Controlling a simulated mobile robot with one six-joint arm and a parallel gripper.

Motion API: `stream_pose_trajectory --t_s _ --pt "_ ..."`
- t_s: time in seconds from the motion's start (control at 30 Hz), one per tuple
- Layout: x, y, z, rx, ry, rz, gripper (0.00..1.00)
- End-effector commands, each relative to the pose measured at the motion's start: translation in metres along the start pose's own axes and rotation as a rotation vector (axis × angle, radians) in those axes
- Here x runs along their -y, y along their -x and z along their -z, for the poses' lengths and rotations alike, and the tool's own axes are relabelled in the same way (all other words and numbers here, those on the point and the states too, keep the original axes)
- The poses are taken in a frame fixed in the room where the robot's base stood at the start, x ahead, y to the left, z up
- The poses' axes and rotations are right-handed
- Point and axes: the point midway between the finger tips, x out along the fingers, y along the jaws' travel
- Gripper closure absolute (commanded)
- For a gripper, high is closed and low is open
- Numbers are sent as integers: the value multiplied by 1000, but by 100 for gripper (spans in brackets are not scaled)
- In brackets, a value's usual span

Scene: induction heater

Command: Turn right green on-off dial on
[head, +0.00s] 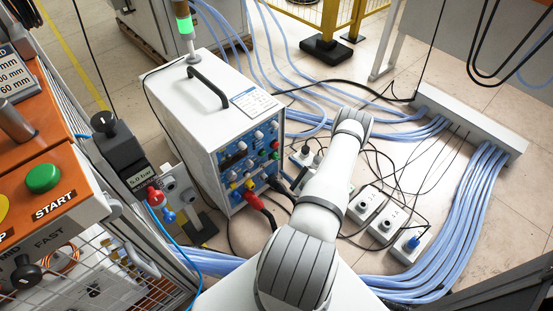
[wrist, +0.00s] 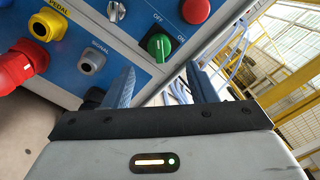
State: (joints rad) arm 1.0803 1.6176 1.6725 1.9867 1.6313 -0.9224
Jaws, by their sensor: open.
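The green on-off dial (wrist: 159,46) sits on the blue front panel in the wrist view, with OFF printed above it and ON to its right. I cannot tell clearly which label its handle points at. My gripper (wrist: 162,80) is open and empty. Its two blue-grey fingers stand apart just below the dial, one to each side, and the dial shows between and beyond the tips. No contact is visible. In the head view the panel belongs to the white box-shaped unit (head: 203,117) with a black handle. My gripper is not clearly seen there.
A red button (wrist: 195,10) is close to the dial's upper right. A yellow PEDAL connector (wrist: 46,26), a red plug (wrist: 15,68) and a SIGNAL socket (wrist: 92,62) are to its left. In the head view, power strips (head: 366,205) and loose cables lie on the floor beside the unit.

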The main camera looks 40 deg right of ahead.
Motion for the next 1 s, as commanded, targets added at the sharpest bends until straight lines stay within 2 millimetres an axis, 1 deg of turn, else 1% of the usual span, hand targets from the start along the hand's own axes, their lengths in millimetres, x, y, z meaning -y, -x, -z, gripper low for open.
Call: stream_pose_trajectory --t_s 0.03,0.1,0.2,0.3,0.43,0.7,1.0 --pt "-2 -10 1 4 2 -2 48" --pt "-2 -22 1 3 1 -3 48" --pt "-2 -37 0 3 1 -3 48" --pt "-2 -48 0 3 0 -2 48" --pt "-1 -55 -1 3 0 -2 48" --pt "-1 -56 -1 2 -1 -2 49" --pt "-2 -56 -1 3 -1 -3 74"
